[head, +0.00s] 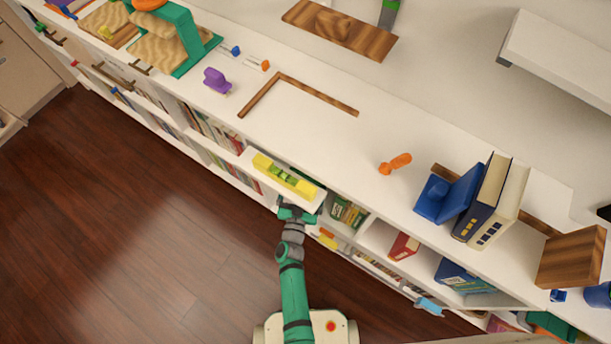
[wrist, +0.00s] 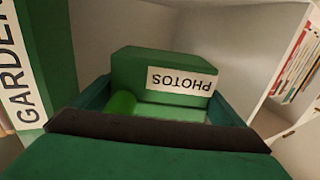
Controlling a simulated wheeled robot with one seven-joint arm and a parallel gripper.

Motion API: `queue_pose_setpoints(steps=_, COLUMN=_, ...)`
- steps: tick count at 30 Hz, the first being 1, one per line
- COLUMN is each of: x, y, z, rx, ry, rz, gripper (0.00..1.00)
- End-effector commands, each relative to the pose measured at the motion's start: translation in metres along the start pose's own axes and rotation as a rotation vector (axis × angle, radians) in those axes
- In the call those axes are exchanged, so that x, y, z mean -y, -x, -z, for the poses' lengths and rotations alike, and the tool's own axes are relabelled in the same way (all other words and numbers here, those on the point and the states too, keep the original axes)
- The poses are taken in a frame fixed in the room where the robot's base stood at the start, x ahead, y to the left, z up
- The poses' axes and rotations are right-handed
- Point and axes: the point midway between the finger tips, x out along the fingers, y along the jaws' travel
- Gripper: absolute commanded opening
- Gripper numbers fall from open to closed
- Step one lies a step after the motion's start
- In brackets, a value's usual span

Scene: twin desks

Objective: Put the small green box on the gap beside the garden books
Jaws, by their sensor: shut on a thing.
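The small green box (wrist: 135,65) has a white label reading PHOTOS, upside down in the wrist view. My gripper (wrist: 165,108) is shut on it, with a teal finger on either side. A green garden book (wrist: 58,60) with a GARDEN label stands at the left of the wrist view, close beside the box. In the head view my gripper (head: 297,212) is at the shelf front below the desk top, left of the green books (head: 346,211). I cannot make out the box clearly there, and the box's underside is hidden.
A yellow spirit level (head: 286,176) lies on a white surface just above my gripper. A red box (head: 404,246) stands in the compartment right of the green books. White shelf walls close in on the right of the wrist view, with book spines (wrist: 298,65) beyond.

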Motion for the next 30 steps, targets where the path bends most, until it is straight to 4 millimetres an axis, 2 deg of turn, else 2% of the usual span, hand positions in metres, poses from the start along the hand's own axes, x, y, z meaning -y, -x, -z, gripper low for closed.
queue_pose_setpoints(steps=2, x=0.003, y=-0.017, z=-0.006, rx=-0.003, ry=0.000, rz=0.003, gripper=0.66)
queue_pose_setpoints(steps=12, x=0.007, y=-0.053, z=-0.052, rx=0.000, ry=0.000, rz=0.005, gripper=0.66)
queue_pose_setpoints(steps=22, x=0.008, y=-0.066, z=-0.068, rx=-0.001, ry=-0.001, rz=0.005, gripper=0.66)
queue_pose_setpoints(steps=30, x=0.006, y=-0.065, z=-0.093, rx=0.000, ry=0.000, rz=0.002, gripper=0.66)
